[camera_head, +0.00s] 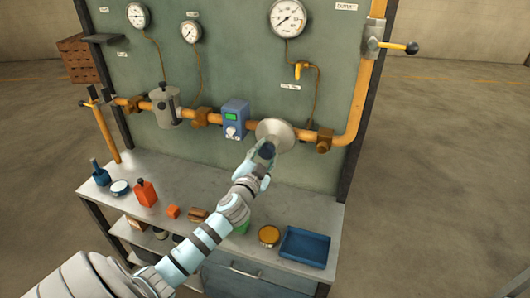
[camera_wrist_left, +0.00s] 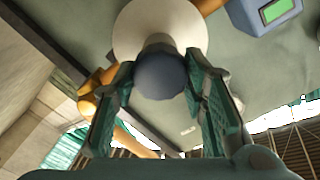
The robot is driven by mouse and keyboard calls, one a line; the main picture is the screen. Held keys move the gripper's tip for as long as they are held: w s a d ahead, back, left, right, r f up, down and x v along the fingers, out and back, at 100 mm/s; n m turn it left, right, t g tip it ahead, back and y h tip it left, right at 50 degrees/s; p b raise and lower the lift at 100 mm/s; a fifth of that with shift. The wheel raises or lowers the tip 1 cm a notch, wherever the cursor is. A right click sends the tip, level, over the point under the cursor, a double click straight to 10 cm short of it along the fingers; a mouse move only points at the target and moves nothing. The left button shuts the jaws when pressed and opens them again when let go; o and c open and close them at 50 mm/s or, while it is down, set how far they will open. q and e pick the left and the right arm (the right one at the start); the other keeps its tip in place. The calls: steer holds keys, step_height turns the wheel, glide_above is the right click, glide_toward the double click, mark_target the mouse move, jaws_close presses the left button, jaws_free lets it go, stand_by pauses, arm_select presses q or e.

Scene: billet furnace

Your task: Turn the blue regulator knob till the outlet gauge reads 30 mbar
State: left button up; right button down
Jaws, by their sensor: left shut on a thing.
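The blue regulator knob (camera_wrist_left: 160,77) sits below the pale round regulator body (camera_head: 275,134) on the orange pipe. My left gripper (camera_head: 262,160) is at the knob, with its green-padded fingers on either side of it in the left wrist view (camera_wrist_left: 158,84). It is shut on the knob, which is mostly hidden by the fingers in the head view. The large outlet gauge (camera_head: 288,18) is at the top right of the panel, near the OUTLET label. Its dial is too small to read surely. My right gripper is not in view.
A blue meter with a green display (camera_head: 235,118) is left of the regulator. A small yellow valve (camera_head: 299,70) is above right, and a yellow-handled valve (camera_head: 392,47) is at far right. Below, the bench holds a blue tray (camera_head: 304,247), an orange tin (camera_head: 269,235) and bottles.

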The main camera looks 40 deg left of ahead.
arm_select(q)
steer(key=m, duration=0.3)
steer(key=shift+f+m, duration=0.1)
steer(key=shift+m, duration=1.8)
steer(key=o, duration=1.2)
steer(key=shift+d, duration=0.1)
steer(key=shift+c, duration=0.2)
steer(key=shift+s, duration=0.1)
steer(key=v, duration=1.2)
